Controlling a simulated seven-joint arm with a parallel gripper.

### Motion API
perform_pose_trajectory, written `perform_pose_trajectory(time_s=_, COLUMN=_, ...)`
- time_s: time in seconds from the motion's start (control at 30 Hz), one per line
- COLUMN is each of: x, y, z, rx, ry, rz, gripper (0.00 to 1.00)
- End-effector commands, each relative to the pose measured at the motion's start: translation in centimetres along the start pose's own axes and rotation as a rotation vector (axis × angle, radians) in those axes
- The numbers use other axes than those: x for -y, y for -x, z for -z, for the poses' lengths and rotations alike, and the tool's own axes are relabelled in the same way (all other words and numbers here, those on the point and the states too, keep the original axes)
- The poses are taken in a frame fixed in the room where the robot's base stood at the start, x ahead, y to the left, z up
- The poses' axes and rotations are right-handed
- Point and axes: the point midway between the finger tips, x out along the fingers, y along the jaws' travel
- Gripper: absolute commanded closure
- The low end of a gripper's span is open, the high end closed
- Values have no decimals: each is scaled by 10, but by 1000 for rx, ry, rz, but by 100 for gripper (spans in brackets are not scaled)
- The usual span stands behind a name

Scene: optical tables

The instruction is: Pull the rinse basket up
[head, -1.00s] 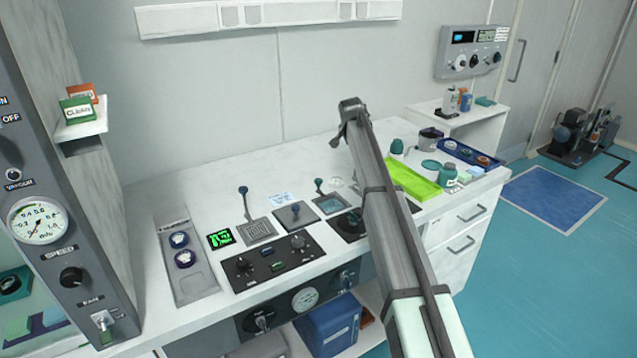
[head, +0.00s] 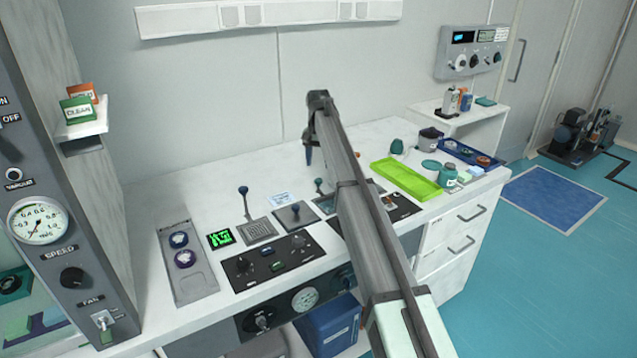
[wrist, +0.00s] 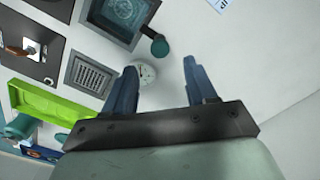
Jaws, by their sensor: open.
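My gripper (head: 309,155) is above the bench, behind the knob. In the wrist view its two blue fingers (wrist: 160,66) are apart and empty, with the knob just beyond the gap between their tips.
A lime-green tray (head: 405,180) lies to the right. The bench behind is clear.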

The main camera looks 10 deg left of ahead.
Motion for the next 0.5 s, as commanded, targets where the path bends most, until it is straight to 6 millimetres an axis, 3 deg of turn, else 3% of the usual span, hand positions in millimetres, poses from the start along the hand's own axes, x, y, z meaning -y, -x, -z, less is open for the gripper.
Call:
perform_pose_trajectory(time_s=0.3, x=0, y=-56, z=0, rx=0, ry=-1, rz=0, gripper=44)
perform_pose_trajectory(time_s=0.5, x=0, y=-79, z=0, rx=-1, ry=-1, rz=0, gripper=44)
